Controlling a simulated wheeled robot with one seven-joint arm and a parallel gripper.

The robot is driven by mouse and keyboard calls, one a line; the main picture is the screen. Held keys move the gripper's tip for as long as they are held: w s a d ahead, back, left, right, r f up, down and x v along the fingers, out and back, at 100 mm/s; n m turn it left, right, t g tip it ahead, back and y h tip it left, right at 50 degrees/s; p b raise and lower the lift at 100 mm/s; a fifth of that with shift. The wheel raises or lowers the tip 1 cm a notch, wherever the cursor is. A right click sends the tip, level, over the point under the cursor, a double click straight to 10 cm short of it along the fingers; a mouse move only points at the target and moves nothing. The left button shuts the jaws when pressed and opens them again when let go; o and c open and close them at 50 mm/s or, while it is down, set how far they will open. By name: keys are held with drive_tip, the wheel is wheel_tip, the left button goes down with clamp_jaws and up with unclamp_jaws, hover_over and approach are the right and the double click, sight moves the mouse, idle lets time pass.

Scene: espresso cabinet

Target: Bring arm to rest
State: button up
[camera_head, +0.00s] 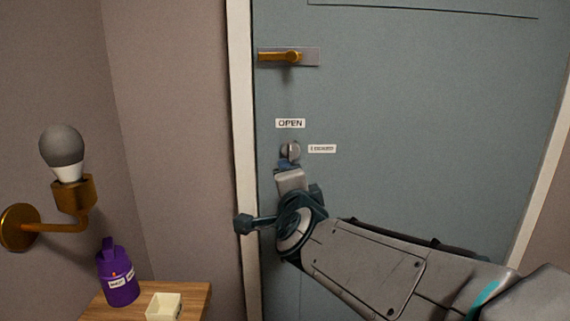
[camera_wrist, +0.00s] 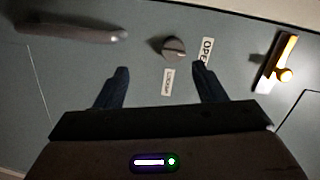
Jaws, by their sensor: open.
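My gripper (camera_wrist: 160,84) is open in the wrist view, with its two dark fingers apart and nothing between them. It faces a grey-blue door (camera_head: 420,120). A round metal thumb-turn knob (camera_wrist: 172,47) on the door shows just beyond the fingertips; I cannot tell whether it is touched. In the head view the knob (camera_head: 290,150) sits right above my gripper (camera_head: 288,172), whose fingers are mostly hidden behind my wrist. My arm reaches in from the lower right.
A brass lever handle (camera_head: 282,57) is above the knob. An "OPEN" label (camera_head: 290,123) and a smaller label (camera_head: 322,149) are by the knob. At left are a wall lamp (camera_head: 62,150), a purple bottle (camera_head: 117,275) and a cream dish (camera_head: 163,306) on a wooden table (camera_head: 196,292).

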drive_tip(key=s+d+f+n+g+p, duration=0.2)
drive_tip(key=s+d+f+n+g, duration=0.2)
drive_tip(key=s, duration=0.3)
drive_tip(key=s+d+f+n+g+h+p, duration=0.1)
drive_tip(key=s+d+f+n+g+p, duration=0.2)
drive_tip(key=s+d+f+n+g, duration=0.2)
drive_tip(key=s+d+f+n+g+h+p, duration=0.1)
drive_tip(key=s+d+f+n+g+p, duration=0.2)
drive_tip(key=s, duration=0.6)
drive_tip(key=shift+d+f+n+g, duration=0.75)
drive_tip(key=shift+d+n+g, duration=0.15)
drive_tip(key=shift+d+n, duration=0.1)
drive_tip(key=shift+a, duration=0.1)
